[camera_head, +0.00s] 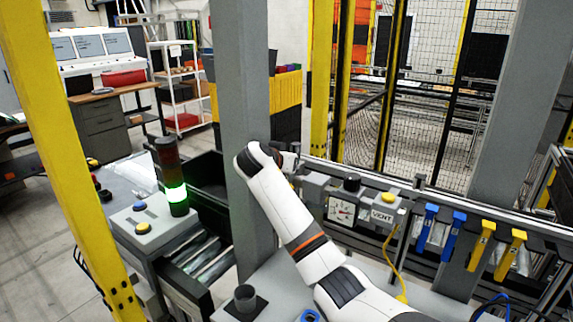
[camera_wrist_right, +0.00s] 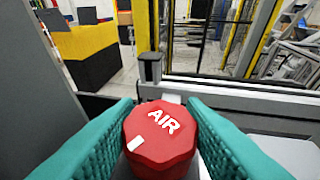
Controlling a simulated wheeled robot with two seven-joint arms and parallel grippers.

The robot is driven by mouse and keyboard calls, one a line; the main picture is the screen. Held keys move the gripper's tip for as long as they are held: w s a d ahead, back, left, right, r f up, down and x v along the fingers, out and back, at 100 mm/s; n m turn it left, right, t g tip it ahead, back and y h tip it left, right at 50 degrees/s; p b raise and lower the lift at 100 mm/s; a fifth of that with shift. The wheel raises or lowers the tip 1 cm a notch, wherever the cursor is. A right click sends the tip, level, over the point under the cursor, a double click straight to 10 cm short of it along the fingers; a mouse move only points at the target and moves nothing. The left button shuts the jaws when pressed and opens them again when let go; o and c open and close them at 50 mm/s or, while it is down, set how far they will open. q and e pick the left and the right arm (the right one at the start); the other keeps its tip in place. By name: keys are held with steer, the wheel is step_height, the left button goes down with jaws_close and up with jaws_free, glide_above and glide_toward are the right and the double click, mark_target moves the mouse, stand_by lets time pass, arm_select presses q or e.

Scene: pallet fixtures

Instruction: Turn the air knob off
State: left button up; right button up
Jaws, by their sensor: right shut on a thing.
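The red air knob (camera_wrist_right: 160,138) with white "AIR" lettering sits in the middle of the right wrist view. A short white mark lies on its lower left edge. My right gripper (camera_wrist_right: 160,107) has its two teal fingers on either side of the knob and is shut on it. In the head view my right arm reaches up to the left end of the grey fixture rail, and its wrist hides the knob and the fingers. My left gripper is not in view.
Right of my wrist are a pressure gauge (camera_head: 342,211), a black knob (camera_head: 351,184) and a VENT box (camera_head: 383,215) with a yellow button. Blue and yellow clips (camera_head: 481,245) hang further right. A green-lit stack light (camera_head: 176,197) stands left.

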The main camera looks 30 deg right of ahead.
steer(key=shift+m+g+h, duration=0.3)
steer(key=shift+m, duration=0.1)
steer(key=o, duration=1)
steer(key=shift+s+a+b, duration=0.15)
steer(key=shift+a+b, duration=0.2)
steer(key=shift+b, duration=0.15)
steer(key=b+v, duration=0.4)
steer(key=v, duration=0.7)
steer(key=shift+r, duration=0.2)
